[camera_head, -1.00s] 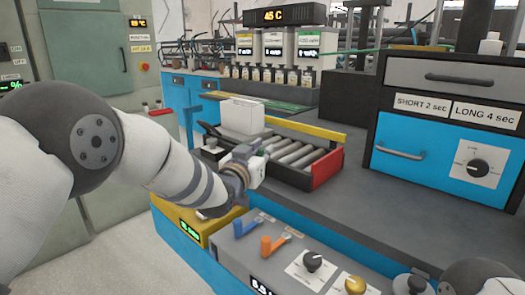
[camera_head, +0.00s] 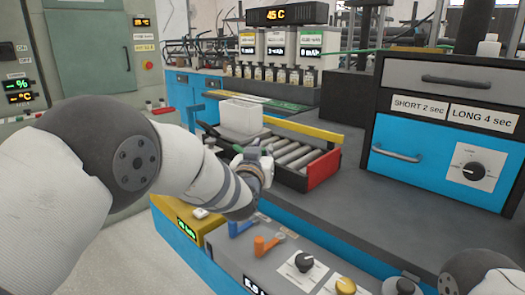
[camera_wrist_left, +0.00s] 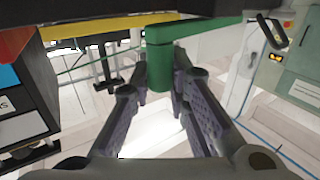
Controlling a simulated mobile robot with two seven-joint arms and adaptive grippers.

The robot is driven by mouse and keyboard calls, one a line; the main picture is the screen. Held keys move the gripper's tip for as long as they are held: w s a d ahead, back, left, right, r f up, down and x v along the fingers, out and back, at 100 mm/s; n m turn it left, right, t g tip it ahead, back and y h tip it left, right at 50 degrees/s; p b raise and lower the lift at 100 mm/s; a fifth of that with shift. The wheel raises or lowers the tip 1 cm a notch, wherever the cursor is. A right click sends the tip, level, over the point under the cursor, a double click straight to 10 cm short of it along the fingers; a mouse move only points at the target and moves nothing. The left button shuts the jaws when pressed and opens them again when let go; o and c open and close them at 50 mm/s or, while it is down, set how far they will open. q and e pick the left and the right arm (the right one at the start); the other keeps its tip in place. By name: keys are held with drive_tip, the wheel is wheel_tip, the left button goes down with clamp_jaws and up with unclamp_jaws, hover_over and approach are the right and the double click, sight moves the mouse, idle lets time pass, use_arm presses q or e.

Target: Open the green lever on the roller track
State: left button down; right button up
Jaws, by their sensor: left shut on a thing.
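The green lever (camera_wrist_left: 160,65) is in the left wrist view, with a handle hanging down from a wider green bar. My left gripper (camera_wrist_left: 160,88) is shut on the handle, one finger on each side. In the head view a small green part of the lever (camera_head: 268,150) shows beside my left gripper (camera_head: 254,160), at the front left of the roller track (camera_head: 296,152). My wrist hides most of the lever there. My right gripper is not in view.
A white box (camera_head: 241,117) stands at the left end of the track. A yellow bar (camera_head: 310,130) runs behind the rollers and a red end block (camera_head: 324,169) closes the right. A lower panel with blue and orange (camera_head: 264,245) levers and knobs lies in front.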

use_arm(q)
drive_tip(key=c, duration=1.5)
unclamp_jaws()
drive_tip(key=s, duration=0.4)
drive_tip(key=s+a, duration=0.1)
drive_tip(key=s, duration=0.7)
drive_tip(key=shift+a, duration=0.4)
drive_tip(key=shift+w, duration=0.1)
